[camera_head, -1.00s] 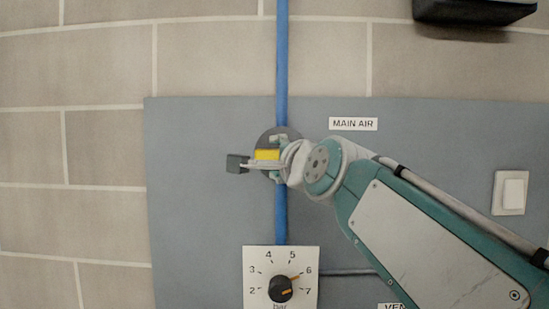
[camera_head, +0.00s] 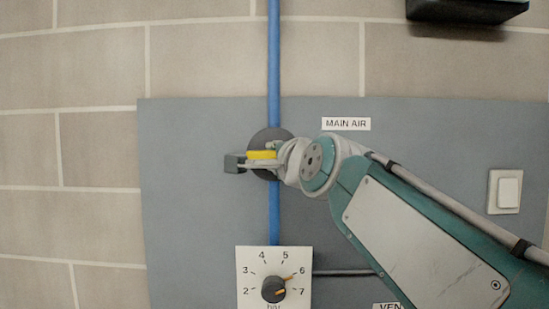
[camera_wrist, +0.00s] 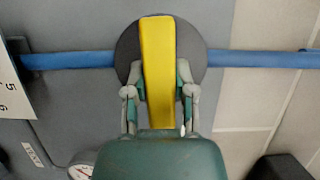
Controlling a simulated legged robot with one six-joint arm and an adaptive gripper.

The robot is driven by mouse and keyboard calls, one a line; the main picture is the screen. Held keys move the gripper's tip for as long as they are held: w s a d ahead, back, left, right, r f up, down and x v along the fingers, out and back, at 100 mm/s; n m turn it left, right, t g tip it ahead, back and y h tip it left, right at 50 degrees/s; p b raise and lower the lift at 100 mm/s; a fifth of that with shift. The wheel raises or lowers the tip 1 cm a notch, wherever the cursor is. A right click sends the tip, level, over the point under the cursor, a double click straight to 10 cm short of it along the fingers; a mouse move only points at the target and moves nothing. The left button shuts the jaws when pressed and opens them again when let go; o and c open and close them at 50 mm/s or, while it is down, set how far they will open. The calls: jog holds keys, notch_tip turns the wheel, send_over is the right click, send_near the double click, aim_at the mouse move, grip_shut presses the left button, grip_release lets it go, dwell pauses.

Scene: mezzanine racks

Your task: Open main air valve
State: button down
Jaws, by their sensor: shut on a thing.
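The main air valve has a yellow lever handle (camera_head: 261,155) on a dark round disc (camera_head: 287,134), set on a vertical blue pipe. The handle lies crosswise to the pipe. A "MAIN AIR" label (camera_head: 346,124) is to its upper right. My gripper (camera_head: 266,164) reaches in from the right and is shut on the handle. In the wrist view, the handle (camera_wrist: 158,50) runs up the middle between the two fingers, across the blue pipe (camera_wrist: 255,59). My gripper's fingers partly hide the disc and the pipe behind it.
A pressure dial (camera_head: 274,290) marked 2 to 7 sits below on the grey panel (camera_head: 195,210), its pointer near 6. A light switch (camera_head: 505,192) is at the right. A dark box (camera_head: 467,8) hangs above. A partly hidden label (camera_head: 386,306) is at the bottom.

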jog(key=n, duration=0.2)
jog(key=n+g+h, duration=0.1)
jog(key=shift+w+a+f+n, duration=0.1)
jog(key=shift+f+n, duration=0.1)
jog(key=shift+n, duration=0.2)
jog(key=n+g+h, duration=0.1)
jog(key=n, duration=0.2)
jog(key=shift+h, duration=0.4)
jog(key=n+g+h, duration=0.1)
jog(key=n+h, duration=0.1)
jog(key=n, duration=0.1)
jog(key=shift+a+f, duration=0.1)
jog(key=shift+n+h, duration=1)
jog(key=shift+n, duration=0.5)
jog(key=shift+c, duration=2.2)
grip_release()
